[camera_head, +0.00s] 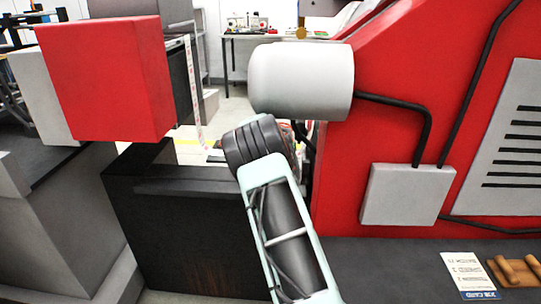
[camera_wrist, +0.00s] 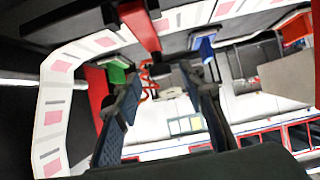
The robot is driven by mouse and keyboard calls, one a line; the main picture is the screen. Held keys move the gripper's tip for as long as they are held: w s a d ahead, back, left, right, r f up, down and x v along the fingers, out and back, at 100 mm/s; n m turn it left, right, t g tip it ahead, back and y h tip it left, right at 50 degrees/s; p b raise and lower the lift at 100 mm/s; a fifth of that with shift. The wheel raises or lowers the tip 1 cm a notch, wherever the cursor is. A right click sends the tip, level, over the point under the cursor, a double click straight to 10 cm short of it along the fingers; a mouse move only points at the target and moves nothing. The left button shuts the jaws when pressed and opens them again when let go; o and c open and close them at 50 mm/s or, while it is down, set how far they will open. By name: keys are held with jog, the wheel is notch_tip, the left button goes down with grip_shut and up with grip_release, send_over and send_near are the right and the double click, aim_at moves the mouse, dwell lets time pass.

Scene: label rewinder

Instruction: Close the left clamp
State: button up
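In the wrist view my gripper (camera_wrist: 165,88) is open, its two dark fingers well apart with nothing visibly held between them. A red bar (camera_wrist: 142,27) hangs from a dark part at the top, beyond the fingertips. A small blue part (camera_wrist: 203,47) shows to the right of it and a green part (camera_wrist: 116,73) to the left, near the left finger. I cannot tell which of these belongs to the left clamp, or whether the clamp is open. In the head view my arm reaches in behind the machine, and my gripper is hidden there.
A white label strip (camera_wrist: 52,120) with pink squares curves along the left in the wrist view. The head view shows a red machine body (camera_head: 400,110), a white cylinder (camera_head: 300,80) close to my arm, a red block (camera_head: 105,80) and a dark cabinet (camera_head: 190,230).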

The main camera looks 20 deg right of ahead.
jog(key=s+a, duration=0.1)
jog(key=s, duration=0.2)
jog(key=s+a, duration=0.2)
jog(key=s, duration=0.2)
jog(key=s+a, duration=0.1)
jog(key=s, duration=0.2)
jog(key=shift+s+a, duration=0.2)
jog(key=shift+s, duration=0.1)
